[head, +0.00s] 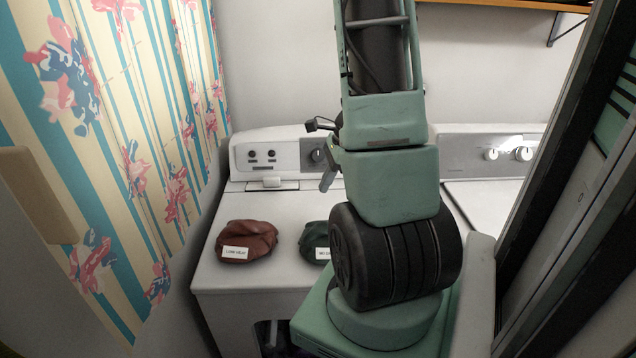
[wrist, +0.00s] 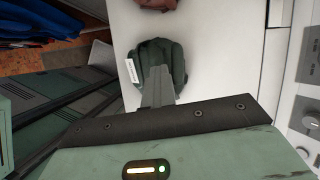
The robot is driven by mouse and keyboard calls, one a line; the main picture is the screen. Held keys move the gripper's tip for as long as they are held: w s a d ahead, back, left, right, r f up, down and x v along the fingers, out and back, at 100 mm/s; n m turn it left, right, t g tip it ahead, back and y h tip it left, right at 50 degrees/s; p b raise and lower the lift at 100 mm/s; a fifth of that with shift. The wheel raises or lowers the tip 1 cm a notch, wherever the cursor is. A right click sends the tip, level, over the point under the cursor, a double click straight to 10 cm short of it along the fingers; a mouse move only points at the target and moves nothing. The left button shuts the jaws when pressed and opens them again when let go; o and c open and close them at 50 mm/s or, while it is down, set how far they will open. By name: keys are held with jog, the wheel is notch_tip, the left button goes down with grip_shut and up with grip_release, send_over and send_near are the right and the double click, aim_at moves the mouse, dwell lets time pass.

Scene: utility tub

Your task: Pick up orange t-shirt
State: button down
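No bright orange t-shirt shows. The closest in colour is a rust-brown cloth bundle (head: 247,240) with a white label, on the left of the white machine's top in the head view. Part of it shows at the top edge of the wrist view (wrist: 158,4). The label is too small to read surely. My gripper (wrist: 158,72) shows as one narrow grey finger shape in front of a dark green bundle (wrist: 163,52) in the wrist view. Whether it touches that bundle, or its fingers are apart, I cannot tell. Nothing is visibly held.
The dark green bundle, also labelled, is partly hidden by my arm in the head view (head: 314,240). Both bundles lie on the white machine (head: 225,280), with a control panel (head: 280,153) behind. A patterned wall (head: 130,130) stands close on the left. A second machine (head: 490,200) is right.

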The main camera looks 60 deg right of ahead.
jog(key=c, duration=2.2)
grip_release()
jog(key=shift+c, duration=2.2)
grip_release()
jog(key=shift+d, duration=0.1)
